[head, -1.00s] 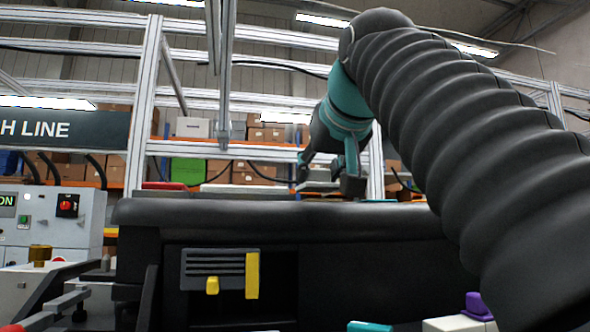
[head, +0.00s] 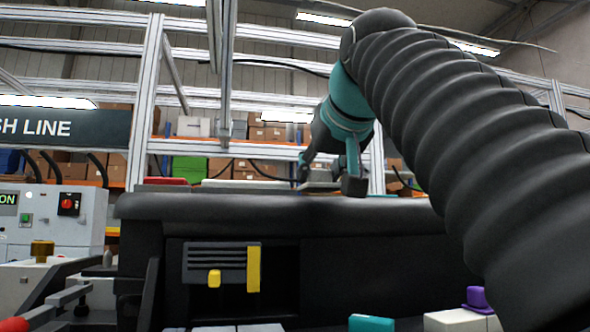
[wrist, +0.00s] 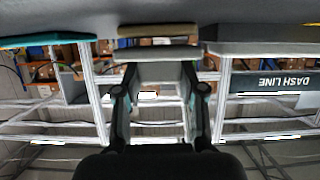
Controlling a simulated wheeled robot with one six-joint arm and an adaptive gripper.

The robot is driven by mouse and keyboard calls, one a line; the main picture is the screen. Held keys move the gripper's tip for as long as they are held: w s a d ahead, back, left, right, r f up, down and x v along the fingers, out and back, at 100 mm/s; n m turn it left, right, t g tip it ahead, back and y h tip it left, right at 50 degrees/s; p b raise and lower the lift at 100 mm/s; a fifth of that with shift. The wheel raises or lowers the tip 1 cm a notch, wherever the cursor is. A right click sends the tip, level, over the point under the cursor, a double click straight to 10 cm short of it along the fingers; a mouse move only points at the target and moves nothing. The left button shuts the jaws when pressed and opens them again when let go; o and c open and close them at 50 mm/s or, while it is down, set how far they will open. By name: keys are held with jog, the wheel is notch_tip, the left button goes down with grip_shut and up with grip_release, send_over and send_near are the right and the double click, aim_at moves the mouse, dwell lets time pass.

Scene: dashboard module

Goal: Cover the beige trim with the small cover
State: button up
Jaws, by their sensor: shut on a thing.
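My gripper (head: 330,178) is above the far part of the black dashboard top (head: 280,207). In the wrist view my gripper (wrist: 158,62) is shut on a flat light-grey piece, which looks like the small cover (wrist: 157,53). The same piece shows edge-on between the fingers in the head view (head: 322,186). In the wrist view a beige strip, which looks like the beige trim (wrist: 158,30), lies close beyond the cover, against the grey dashboard surface. I cannot tell whether the cover touches the trim. In the head view the trim is hidden.
In the wrist view, a teal-edged slab (wrist: 45,40) lies to the left and a dark grey slab (wrist: 262,38) to the right. A vent with yellow parts (head: 215,263) is on the front.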

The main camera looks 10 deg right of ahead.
jog(key=shift+f, duration=0.35)
dwell(0.3)
jog(key=o, duration=1.1)
jog(key=v, duration=1.2)
